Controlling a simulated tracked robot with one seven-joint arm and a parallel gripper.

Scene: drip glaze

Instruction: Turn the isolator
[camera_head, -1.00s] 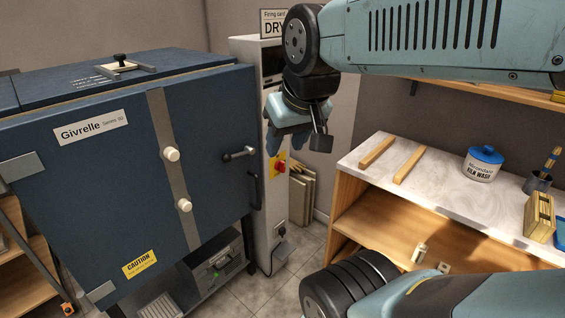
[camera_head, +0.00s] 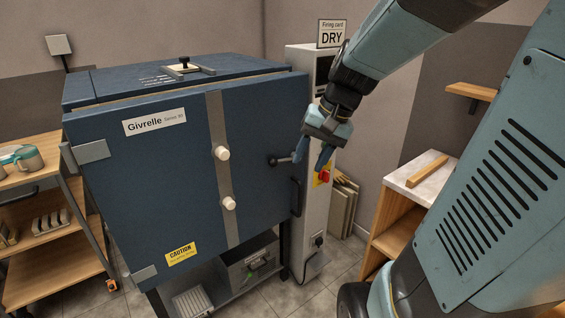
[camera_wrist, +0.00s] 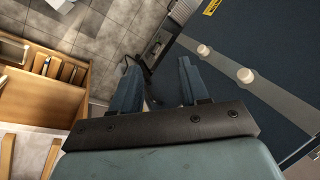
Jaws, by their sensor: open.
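The isolator (camera_head: 323,177) is a red knob on a yellow plate, on the side of the pale control cabinet (camera_head: 303,70) right of the blue kiln. My gripper (camera_head: 311,161) is open, with its two blue fingers pointing down. In the head view it overlaps the area just above the isolator, and one finger partly covers the plate. I cannot tell how far apart they are in depth. In the wrist view my gripper (camera_wrist: 158,66) has nothing between its fingers, and I cannot make out the isolator there.
The blue kiln (camera_head: 160,185) has a dark door handle (camera_head: 281,160) close to my fingers on the left. A bench with a pale top (camera_head: 415,182) stands at the right. A wooden shelf unit (camera_head: 50,230) with mugs is at the far left. Boards (camera_head: 342,207) lean behind the cabinet.

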